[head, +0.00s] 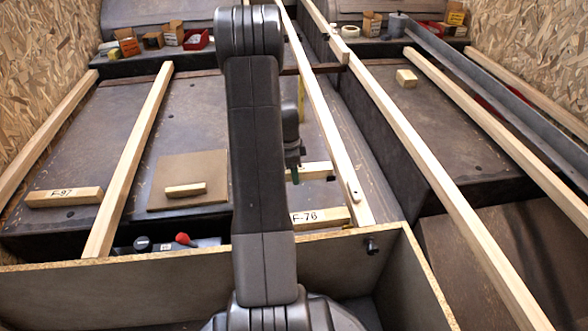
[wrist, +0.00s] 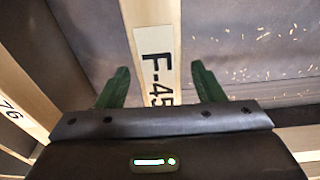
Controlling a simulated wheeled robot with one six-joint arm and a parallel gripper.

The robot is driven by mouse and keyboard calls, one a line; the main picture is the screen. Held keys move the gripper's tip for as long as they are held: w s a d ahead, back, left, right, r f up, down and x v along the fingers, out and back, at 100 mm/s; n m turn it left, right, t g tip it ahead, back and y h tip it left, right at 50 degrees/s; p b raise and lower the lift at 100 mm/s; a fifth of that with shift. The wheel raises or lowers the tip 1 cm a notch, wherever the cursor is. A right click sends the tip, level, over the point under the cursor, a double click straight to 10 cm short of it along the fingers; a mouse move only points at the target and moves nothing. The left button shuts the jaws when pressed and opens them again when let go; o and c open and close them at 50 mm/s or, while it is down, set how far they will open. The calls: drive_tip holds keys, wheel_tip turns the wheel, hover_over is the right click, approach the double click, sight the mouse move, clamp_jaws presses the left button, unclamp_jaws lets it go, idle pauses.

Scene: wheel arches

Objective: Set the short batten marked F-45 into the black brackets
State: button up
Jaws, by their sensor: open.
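The short batten marked F-45 (wrist: 150,25) is pale wood with a white label in the wrist view. It passes between the two green fingers of my gripper (wrist: 157,80), which are open with a gap on each side of it. In the head view my gripper (head: 293,172) is partly hidden behind my arm. A short pale batten (head: 316,170) shows beside it, its label unreadable there. A small dark piece (head: 331,178) is at its right end; I cannot tell whether it is a bracket. No black brackets are clearly identifiable.
Other short battens are marked F-97 (head: 65,197) and F-76 (head: 322,216). A small block lies on a brown board (head: 213,165). Long battens (head: 130,155) run lengthwise, one (head: 325,120) close right of my gripper. A plywood-edged panel (head: 120,290) stands in front. Small boxes (head: 128,43) sit at the back.

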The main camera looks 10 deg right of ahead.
wheel_tip(320, 180, up, 14)
drive_tip(key=a+p, duration=0.1)
drive_tip(key=p, duration=0.4)
drive_tip(key=shift+a+f, duration=0.2)
drive_tip(key=shift+a, duration=0.1)
drive_tip(key=f+b, duration=0.2)
drive_tip(key=f, duration=0.2)
drive_tip(key=d+f+b, duration=0.1)
drive_tip(key=f, duration=0.4)
drive_tip(key=f+b, duration=0.2)
drive_tip(key=f, duration=0.3)
drive_tip(key=shift+d+f+b, duration=0.1)
drive_tip(key=shift+d+b, duration=0.2)
drive_tip(key=shift+d, duration=0.05)
drive_tip(key=shift+r+p, duration=0.6)
drive_tip(key=shift+r, duration=0.55)
